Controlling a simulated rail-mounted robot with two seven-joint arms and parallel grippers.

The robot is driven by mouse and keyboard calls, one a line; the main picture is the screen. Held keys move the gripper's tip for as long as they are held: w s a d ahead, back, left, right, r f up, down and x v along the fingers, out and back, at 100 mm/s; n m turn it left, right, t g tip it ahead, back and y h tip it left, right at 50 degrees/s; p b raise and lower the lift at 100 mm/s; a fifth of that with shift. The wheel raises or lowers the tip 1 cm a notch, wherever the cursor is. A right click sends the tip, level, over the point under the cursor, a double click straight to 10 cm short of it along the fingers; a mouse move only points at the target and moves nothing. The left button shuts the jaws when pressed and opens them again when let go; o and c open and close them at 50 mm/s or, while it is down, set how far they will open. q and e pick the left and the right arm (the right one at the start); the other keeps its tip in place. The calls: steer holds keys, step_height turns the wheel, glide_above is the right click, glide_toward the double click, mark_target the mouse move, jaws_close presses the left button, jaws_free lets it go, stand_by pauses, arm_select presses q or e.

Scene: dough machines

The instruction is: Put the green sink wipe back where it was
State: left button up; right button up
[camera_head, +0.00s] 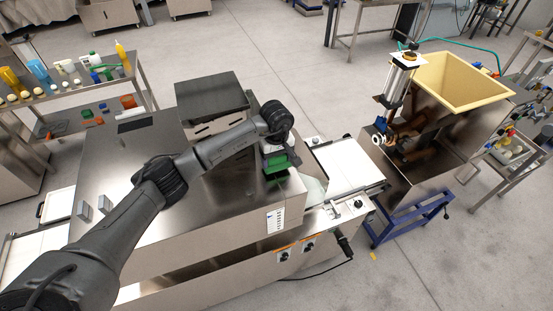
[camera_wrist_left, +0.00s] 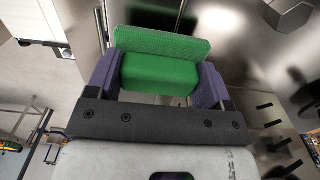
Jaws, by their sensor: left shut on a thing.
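The green sink wipe (camera_head: 277,161) is a bright green block at the end of my left arm in the head view. It fills the upper middle of the left wrist view, where the wipe (camera_wrist_left: 158,70) sits between two purple fingers. My left gripper (camera_wrist_left: 155,82) is shut on it. In the head view the left gripper (camera_head: 276,163) is over the right end of the steel dough machine's top (camera_head: 225,200). I cannot tell whether the wipe touches the machine. My right gripper is not in view.
A white conveyor (camera_head: 343,165) runs out right of the machine. A steel hopper machine with a cream funnel (camera_head: 462,80) stands further right. A shelf (camera_head: 75,92) with bottles and small items is at the left. A raised dark box (camera_head: 210,95) stands behind the machine's top.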

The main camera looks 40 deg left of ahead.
arm_select(q)
steer(key=shift+f, duration=0.8)
steer(key=shift+f, duration=0.2)
steer(key=o, duration=0.9)
steer(key=shift+r, duration=0.1)
